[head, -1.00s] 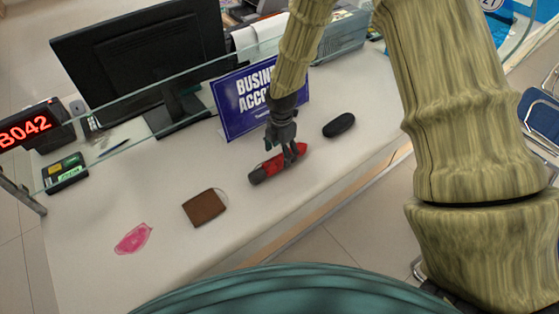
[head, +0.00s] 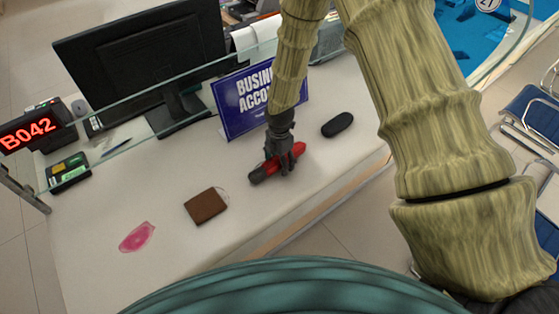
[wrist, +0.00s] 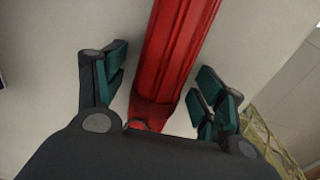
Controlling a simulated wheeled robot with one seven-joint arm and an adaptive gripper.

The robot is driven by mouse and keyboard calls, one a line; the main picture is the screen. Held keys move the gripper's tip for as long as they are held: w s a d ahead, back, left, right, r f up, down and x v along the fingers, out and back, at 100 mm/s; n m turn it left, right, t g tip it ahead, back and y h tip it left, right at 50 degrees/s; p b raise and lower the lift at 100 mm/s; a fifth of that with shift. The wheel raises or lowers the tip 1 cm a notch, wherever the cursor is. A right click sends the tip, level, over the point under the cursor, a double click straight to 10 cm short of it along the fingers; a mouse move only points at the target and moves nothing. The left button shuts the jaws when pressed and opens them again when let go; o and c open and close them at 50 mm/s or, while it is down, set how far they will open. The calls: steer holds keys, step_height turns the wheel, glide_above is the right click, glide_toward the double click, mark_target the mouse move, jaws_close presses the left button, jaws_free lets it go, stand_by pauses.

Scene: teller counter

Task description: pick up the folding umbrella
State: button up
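The folding umbrella (head: 299,149) is red with a dark end and lies on the pale counter, in front of the blue sign. My gripper (head: 280,167) is over its middle and hides part of it. In the wrist view the red ribbed umbrella (wrist: 178,45) runs up between the fingers of my gripper (wrist: 162,75). The fingers are spread, one on each side, with bare counter showing between each finger and the umbrella. The gripper is open and holds nothing.
A black case (head: 337,125) lies right of the umbrella. A brown wallet (head: 206,206) and a pink item (head: 137,237) lie to the left. The blue sign (head: 243,99) and a glass screen stand behind. Counter (head: 175,180) between these is bare.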

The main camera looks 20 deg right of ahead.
steer(key=c, duration=1.2)
steer(key=shift+r, duration=0.15)
